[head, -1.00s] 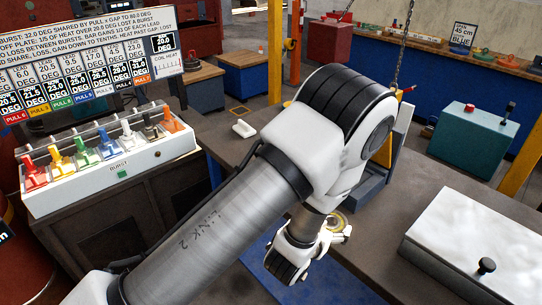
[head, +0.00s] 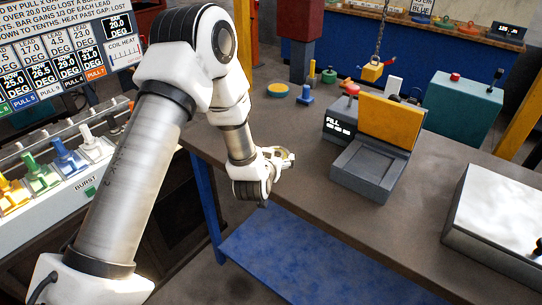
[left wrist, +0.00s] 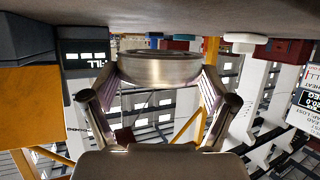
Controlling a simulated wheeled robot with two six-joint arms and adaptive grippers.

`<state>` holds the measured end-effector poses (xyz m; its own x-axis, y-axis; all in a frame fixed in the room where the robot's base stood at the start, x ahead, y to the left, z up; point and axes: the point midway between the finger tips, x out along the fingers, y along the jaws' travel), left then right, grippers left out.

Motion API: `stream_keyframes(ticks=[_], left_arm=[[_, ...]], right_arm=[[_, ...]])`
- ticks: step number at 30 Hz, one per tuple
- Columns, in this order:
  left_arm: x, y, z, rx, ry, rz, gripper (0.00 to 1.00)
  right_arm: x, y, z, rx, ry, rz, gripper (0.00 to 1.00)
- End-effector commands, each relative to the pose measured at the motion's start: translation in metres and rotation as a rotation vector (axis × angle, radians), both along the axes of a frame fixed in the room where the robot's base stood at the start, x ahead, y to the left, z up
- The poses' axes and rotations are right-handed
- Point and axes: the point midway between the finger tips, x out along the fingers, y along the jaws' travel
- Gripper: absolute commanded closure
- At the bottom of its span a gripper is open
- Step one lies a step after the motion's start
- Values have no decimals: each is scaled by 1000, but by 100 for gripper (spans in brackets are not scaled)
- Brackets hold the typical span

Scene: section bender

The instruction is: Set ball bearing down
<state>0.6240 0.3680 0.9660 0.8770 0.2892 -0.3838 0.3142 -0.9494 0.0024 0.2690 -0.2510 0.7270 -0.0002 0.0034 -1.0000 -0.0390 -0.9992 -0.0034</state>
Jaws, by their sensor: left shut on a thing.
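My left gripper (head: 284,160) hangs at the near left edge of the brown bench (head: 310,180). It is shut on the ball bearing (head: 279,152), a pale metal ring mostly hidden by the gripper in the head view. In the left wrist view, which looks upside down, the bearing (left wrist: 158,68) sits flat between the two fingertips (left wrist: 160,85), close to the bench surface (left wrist: 150,22). I cannot tell whether it touches the bench. My right gripper is not in view.
A grey device with a yellow panel (head: 390,122) and "FILL" display stands right of the gripper. A white-topped box (head: 500,215) is at the right. The lever panel (head: 85,190) is at the left. Bench between gripper and device is clear.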

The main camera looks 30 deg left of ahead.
Motion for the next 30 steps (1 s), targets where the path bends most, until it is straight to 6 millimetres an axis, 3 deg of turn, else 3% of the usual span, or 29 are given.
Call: stream_keyframes(ticks=[6, 12, 23, 24, 25, 30], left_arm=[[20, 25, -1, 0, -3, 1, 80], [20, 24, -34, 3, 1, -2, 80], [20, 23, -42, 1, -2, -1, 80], [19, 23, -42, 1, 0, -1, 4], [19, 23, -42, 1, 0, -1, 0], [19, 23, -42, 1, 0, -1, 0]], right_arm=[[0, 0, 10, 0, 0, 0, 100], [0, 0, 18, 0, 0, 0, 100], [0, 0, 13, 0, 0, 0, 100], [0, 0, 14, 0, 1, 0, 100], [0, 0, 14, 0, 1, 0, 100], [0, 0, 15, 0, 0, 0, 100]])
